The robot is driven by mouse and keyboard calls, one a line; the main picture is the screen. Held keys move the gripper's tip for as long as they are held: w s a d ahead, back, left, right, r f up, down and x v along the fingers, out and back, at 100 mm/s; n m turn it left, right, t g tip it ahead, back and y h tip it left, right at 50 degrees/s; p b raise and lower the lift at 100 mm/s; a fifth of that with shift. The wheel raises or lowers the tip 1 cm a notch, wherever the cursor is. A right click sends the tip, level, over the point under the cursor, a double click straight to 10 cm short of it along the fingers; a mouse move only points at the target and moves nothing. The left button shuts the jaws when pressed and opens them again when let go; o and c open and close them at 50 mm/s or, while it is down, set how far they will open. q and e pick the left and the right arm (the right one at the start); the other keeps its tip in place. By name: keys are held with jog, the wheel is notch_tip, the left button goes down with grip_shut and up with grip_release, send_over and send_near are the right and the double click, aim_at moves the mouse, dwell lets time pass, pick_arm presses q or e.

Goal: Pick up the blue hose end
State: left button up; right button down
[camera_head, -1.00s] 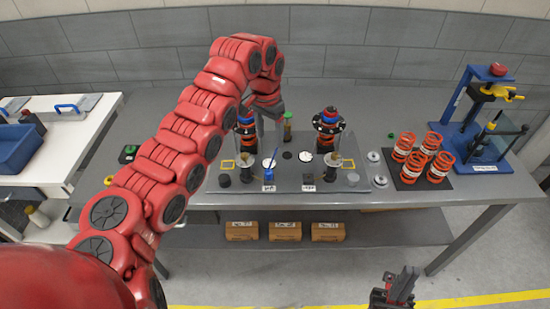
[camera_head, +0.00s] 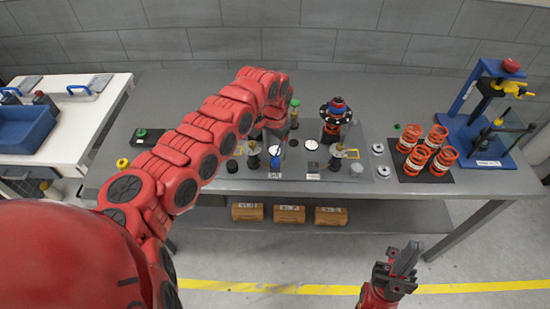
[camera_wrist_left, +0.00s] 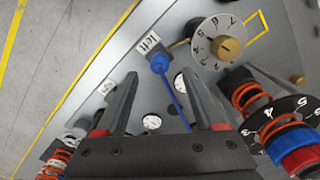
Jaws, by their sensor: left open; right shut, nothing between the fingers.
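The blue hose end (camera_head: 275,161) stands at the front of the grey fixture plate (camera_head: 230,180), behind a small white label. In the left wrist view the blue hose end (camera_wrist_left: 160,63) sits beside a label reading "left", and its thin blue hose runs back between my fingers. My left gripper (camera_head: 276,136) is open above the plate; in its wrist view the left gripper (camera_wrist_left: 157,80) has its fingers either side of the hose, with the end just beyond the tips. My right gripper (camera_head: 404,262) is shut and empty, in front of the table.
A spring-and-damper unit (camera_head: 334,120) stands right of my left gripper; my arm partly hides another. A numbered dial (camera_wrist_left: 222,42) is close to the hose end. Orange springs (camera_head: 425,150) and a blue press (camera_head: 490,130) stand at the right. Boxes (camera_head: 289,214) sit on the lower shelf.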

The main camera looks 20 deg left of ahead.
aim_at(275, 159)
pick_arm(q)
jog(key=shift+f+p, duration=0.25)
jog(key=shift+p, duration=0.05)
notch_tip(275, 159, down, 4)
jog(key=shift+d+r+p, duration=0.1)
jog(key=shift+p, duration=0.95)
jog(key=shift+f, duration=0.6)
grip_shut()
